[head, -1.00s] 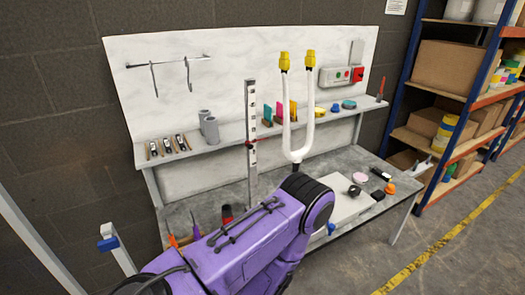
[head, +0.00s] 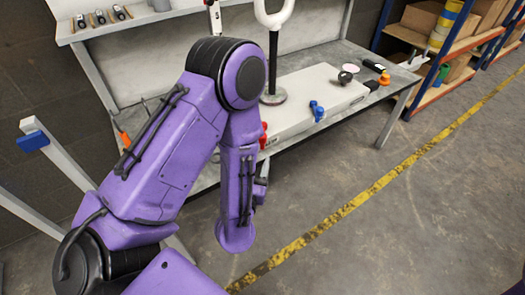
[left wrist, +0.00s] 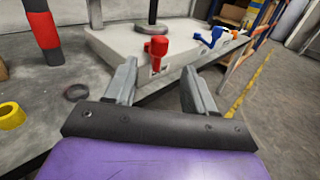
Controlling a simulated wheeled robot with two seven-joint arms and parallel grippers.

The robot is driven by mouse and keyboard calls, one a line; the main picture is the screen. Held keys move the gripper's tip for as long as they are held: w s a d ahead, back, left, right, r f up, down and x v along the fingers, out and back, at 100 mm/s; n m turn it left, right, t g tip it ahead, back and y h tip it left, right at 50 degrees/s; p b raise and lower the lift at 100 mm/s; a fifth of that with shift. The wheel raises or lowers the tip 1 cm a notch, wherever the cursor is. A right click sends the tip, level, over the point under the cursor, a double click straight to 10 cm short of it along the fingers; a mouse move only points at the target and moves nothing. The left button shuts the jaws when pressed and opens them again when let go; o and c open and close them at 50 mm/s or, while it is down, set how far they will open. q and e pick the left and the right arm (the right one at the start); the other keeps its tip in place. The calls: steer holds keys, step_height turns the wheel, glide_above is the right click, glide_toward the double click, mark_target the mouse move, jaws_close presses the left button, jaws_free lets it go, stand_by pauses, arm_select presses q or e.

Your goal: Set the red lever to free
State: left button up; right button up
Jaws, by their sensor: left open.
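The red lever (head: 263,136) is on the front face of a low white box on the bench, partly hidden behind my left arm in the head view. In the left wrist view the red lever (left wrist: 156,47) stands upright above a small label, ahead of my left gripper (left wrist: 160,74). That gripper is open and empty, and the lever shows between its two fingers, apart from them. In the head view only a little of the left gripper (head: 262,182) shows beside my forearm, in front of the box. My right gripper is not in view.
The white box (head: 318,88) also bears a blue lever (head: 317,110) to the right of the red one. A black post (head: 273,62) on a round base stands on the box. A yellow ring (left wrist: 11,115) lies left on the bench. Floor in front is clear.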

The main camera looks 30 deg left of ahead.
arm_select(q)
steer(key=shift+n, duration=0.3)
steer(key=x, duration=0.3)
steer(key=p+x, duration=0.1)
steer(key=x, duration=0.5)
steer(key=shift+a+r+p, duration=0.2)
steer(key=shift+r+p, duration=0.05)
steer(key=shift+p, duration=0.05)
steer(key=shift+w+a+f, duration=0.1)
steer(key=shift+w+a, duration=0.1)
steer(key=shift+w, duration=0.45)
jaws_close()
